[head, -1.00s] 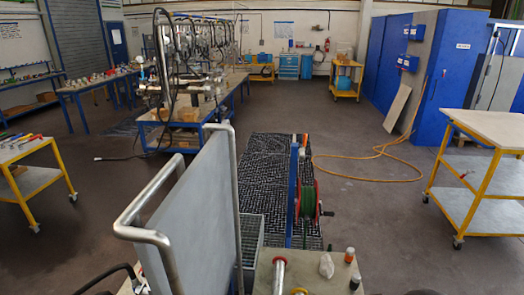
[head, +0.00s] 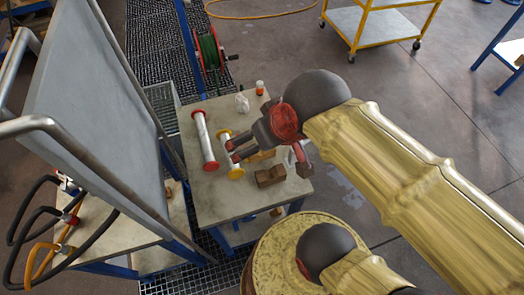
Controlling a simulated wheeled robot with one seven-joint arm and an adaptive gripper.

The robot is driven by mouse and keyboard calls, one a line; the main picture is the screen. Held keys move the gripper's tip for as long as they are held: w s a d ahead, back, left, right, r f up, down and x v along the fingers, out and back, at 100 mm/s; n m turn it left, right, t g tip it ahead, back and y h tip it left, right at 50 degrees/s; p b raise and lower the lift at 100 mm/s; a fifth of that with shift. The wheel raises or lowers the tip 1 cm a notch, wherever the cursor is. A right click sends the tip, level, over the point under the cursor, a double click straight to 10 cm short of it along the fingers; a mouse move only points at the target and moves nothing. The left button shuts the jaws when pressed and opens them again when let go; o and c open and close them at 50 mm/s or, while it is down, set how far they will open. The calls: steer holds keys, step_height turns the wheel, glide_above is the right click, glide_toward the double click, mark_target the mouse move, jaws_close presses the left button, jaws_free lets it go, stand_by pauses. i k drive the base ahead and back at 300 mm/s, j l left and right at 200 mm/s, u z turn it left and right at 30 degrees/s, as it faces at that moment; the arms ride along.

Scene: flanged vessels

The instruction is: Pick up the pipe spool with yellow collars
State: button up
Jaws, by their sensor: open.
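The pipe spool with yellow collars (head: 231,157) lies on a small bench, a pale tube with a yellow ring at each end. My gripper (head: 268,156) is above the bench, at the right of this spool in the picture, with its fingers spread and nothing seen between them. The left finger overlaps the spool's middle in the picture; I cannot tell whether it touches. A similar spool with red collars (head: 204,139) lies to the left of the yellow-collared one.
The bench top (head: 203,190) also bears wooden blocks (head: 270,176), a white lump (head: 241,103) and an orange-and-white bottle (head: 260,88). A tall grey panel (head: 85,95) stands close on the left. A hose reel (head: 208,50) is behind the bench.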

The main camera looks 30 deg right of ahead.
mark_target(224, 135)
steer(key=k+j+z, duration=0.1)
steer(key=j, duration=0.35)
steer(key=k+j+z, duration=0.1)
steer(key=j, duration=0.35)
steer(key=k+j+z, duration=0.15)
steer(key=j, duration=0.3)
steer(key=k+j+z, duration=0.1)
steer(key=j, duration=0.3)
